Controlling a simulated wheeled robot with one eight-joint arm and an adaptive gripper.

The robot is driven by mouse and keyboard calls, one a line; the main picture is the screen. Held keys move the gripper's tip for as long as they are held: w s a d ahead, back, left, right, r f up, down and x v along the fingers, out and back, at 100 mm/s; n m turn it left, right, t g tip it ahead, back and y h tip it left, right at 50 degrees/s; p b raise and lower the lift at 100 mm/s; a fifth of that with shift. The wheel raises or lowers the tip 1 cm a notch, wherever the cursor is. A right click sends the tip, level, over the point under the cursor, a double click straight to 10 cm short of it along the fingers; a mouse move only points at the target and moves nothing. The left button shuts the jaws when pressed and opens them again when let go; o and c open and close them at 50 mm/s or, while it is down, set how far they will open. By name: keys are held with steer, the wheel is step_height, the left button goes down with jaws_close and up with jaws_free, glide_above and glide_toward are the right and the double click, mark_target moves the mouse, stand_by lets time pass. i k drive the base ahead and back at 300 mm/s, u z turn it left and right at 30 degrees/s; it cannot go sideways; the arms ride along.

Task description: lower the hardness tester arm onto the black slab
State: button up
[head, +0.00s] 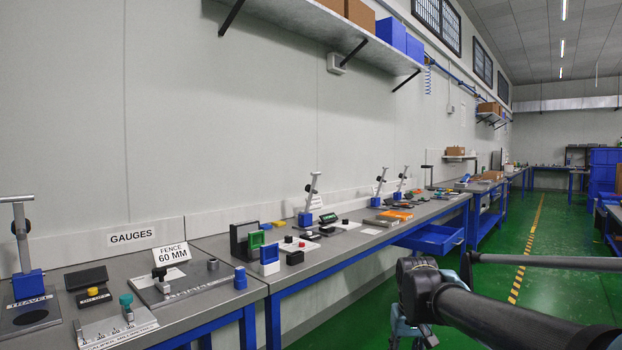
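Several lever stands with grey posts and blue blocks stand on the benches, and I cannot tell for sure which is the hardness tester. The nearest lever stand (22,240) is at the far left, with a grey T-shaped top, a dark knob and a blue block on a dark plate. Another lever stand (310,195) is mid-bench, its lever raised and tilted. Two smaller lever stands (379,186) and (402,180) stand farther back. I cannot pick out the black slab with certainty. My arm crosses the lower right, over the aisle; I cannot make out my gripper.
The near bench (228,308) carries a GAUGES sign (131,237), a FENCE 60 MM card (171,254) and small fixtures. Green and black blocks stand mid-bench. A blue drawer (432,238) sticks out under the bench. The green floor (560,250) is open at right.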

mark_target(310, 189)
steer(key=i, duration=0.95)
steer(key=z, duration=0.05)
